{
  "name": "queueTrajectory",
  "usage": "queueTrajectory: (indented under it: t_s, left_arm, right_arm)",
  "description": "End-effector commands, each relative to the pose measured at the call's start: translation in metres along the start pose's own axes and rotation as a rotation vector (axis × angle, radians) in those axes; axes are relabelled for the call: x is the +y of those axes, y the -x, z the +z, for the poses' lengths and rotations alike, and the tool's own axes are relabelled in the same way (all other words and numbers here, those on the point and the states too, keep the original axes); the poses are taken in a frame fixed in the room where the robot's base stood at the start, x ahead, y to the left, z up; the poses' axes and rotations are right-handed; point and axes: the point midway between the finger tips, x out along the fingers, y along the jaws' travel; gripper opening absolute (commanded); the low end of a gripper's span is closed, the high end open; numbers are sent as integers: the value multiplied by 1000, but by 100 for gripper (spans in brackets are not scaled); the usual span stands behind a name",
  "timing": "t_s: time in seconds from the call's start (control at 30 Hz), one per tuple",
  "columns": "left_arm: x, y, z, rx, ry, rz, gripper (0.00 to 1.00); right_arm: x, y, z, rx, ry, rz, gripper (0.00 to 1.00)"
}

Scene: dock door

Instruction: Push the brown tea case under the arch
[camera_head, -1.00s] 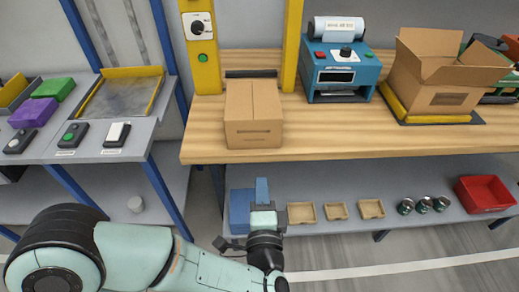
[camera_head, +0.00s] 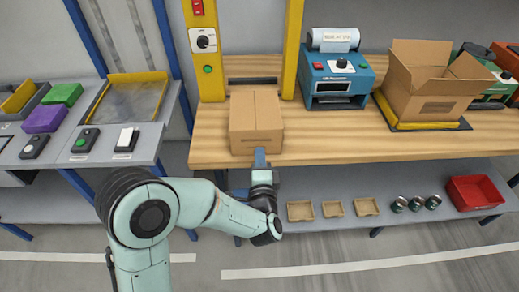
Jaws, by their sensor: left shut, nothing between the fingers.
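The brown tea case (camera_head: 256,118) is a closed cardboard box on the wooden bench (camera_head: 340,146), near its front edge. It stands in front of the yellow arch (camera_head: 293,50), whose two posts rise behind it. A dark strip lies on the bench between the posts. My left gripper (camera_head: 260,156) is shut and empty, with its blue fingers pointing at the lower front face of the case. The fingertips are at the case's front; I cannot tell whether they touch it. My right gripper is not in view.
A blue label printer (camera_head: 338,78) stands right of the arch. An open cardboard box (camera_head: 432,85) sits on a yellow-edged pad further right. A lower shelf holds small trays, tins and a red bin (camera_head: 474,193). A grey side table (camera_head: 90,150) stands left.

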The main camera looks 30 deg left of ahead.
Motion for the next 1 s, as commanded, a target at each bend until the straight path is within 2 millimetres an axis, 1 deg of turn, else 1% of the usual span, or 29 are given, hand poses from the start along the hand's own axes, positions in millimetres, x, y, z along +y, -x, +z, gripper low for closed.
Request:
queueTrajectory:
  t_s: [0.03, 0.1, 0.2, 0.57, 0.67, 0.77, 1.0]
  left_arm:
    - [0, -7, 1, -2, 0, 0, 0]
    - [0, -14, 0, -1, 1, 1, 0]
    - [0, -20, 0, 0, 1, 0, 0]
    - [0, -23, 0, 1, 0, 1, 0]
    - [0, -27, 0, 0, 0, 1, 0]
    - [-2, -44, 0, -4, -1, 1, 0]
    - [-3, -115, 0, -4, -1, -2, 0]
  right_arm:
    - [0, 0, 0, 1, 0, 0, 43]
    - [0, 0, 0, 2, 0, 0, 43]
    - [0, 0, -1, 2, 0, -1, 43]
    - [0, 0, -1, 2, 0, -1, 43]
    - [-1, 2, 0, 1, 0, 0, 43]
    - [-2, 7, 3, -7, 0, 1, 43]
    - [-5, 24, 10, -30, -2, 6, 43]
